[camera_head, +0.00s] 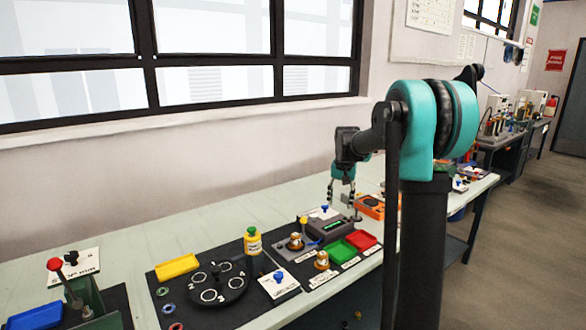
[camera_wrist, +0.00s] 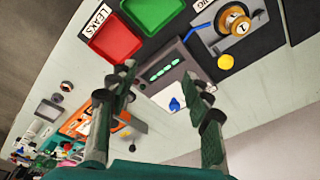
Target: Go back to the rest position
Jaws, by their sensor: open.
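My gripper (camera_head: 342,196) hangs in the air over the long workbench, fingers pointing down, near the grey device with a green display (camera_head: 325,226). In the wrist view my gripper (camera_wrist: 165,85) has its two dark fingers spread wide apart with nothing between them. The grey device (camera_wrist: 165,70) shows beyond the fingertips, with a white plate carrying a blue knob (camera_wrist: 175,103) beside it. My gripper appears apart from the bench and from the things on it.
A green tray (camera_head: 340,249) and a red tray (camera_head: 362,240) lie on a black mat. An orange box (camera_head: 371,206) is on the right. Bare bench lies along the wall.

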